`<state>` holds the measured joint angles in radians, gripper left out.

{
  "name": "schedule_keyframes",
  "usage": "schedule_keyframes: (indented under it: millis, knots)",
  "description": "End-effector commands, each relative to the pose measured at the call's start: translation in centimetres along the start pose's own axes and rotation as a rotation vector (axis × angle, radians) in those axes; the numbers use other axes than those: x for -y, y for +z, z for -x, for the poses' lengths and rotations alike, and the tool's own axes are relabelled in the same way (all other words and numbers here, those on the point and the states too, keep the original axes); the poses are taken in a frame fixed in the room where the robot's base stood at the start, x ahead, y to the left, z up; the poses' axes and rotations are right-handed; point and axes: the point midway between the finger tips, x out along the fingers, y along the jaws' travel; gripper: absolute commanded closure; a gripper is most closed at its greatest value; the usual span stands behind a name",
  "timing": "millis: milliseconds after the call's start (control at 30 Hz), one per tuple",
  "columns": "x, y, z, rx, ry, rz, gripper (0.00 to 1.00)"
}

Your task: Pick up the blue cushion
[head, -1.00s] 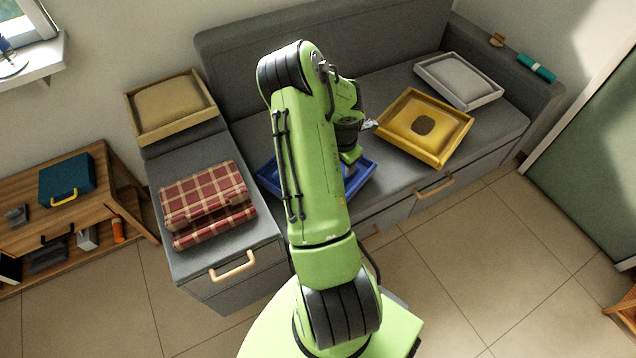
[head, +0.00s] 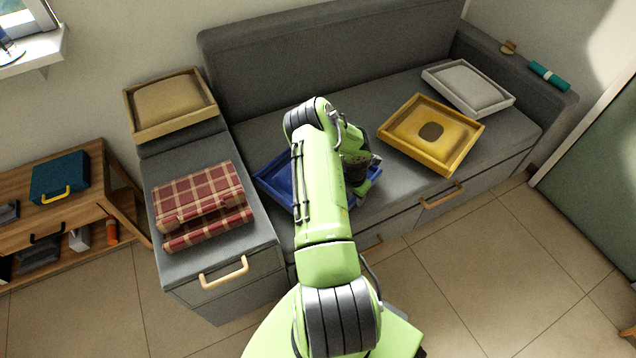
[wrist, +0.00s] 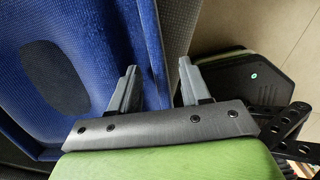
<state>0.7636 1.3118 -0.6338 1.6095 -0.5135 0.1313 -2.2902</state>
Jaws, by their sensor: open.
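The blue cushion (wrist: 95,45) fills the left of the wrist view and has a dark oval patch. It lies in a blue tray (wrist: 153,50) whose raised edge runs up the picture. In the head view the blue tray (head: 268,183) sits on the sofa seat, and my arm hides much of it. My gripper (wrist: 158,69) is open and empty. In the wrist view its left finger overlaps the tray's blue edge and its right finger is over the grey and floor side. I cannot tell whether either finger touches the tray.
A yellow tray with a cushion (head: 432,133) and a white tray with a grey cushion (head: 468,85) lie to the right on the sofa. A folded plaid blanket (head: 200,205) and a wooden tray with a tan cushion (head: 170,104) are left.

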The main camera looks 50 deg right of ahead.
Motion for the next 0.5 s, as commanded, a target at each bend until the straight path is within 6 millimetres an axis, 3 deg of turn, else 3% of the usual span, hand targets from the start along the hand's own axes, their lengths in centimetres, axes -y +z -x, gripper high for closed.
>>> schedule_keyframes:
  millis: [33,200,500]
  knots:
    - [-0.02,0.01,-0.71,0.001,0.001,0.000,0.53]
    - [-0.05,0.07,-0.48,0.002,0.001,0.000,0.53]
    - [-0.04,0.06,-0.43,0.002,0.001,0.000,0.98]
